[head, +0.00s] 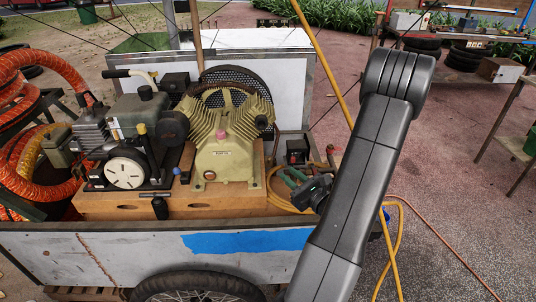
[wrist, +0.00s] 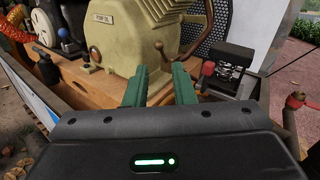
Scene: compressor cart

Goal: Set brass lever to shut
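My gripper (head: 296,181) is over the right part of the cart, to the right of the cream compressor block (head: 222,140). In the wrist view its two green fingers (wrist: 158,84) stand apart with nothing held between them. The compressor block (wrist: 120,40) is just beyond them.
A small black box (head: 297,151) stands right of the compressor; a red knob (wrist: 208,68) shows beside the right finger. A red-handled fitting (wrist: 296,101) is at the cart's right edge. A yellow hose (head: 279,190) coils under my gripper. The cart's front wall (head: 120,255) is low.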

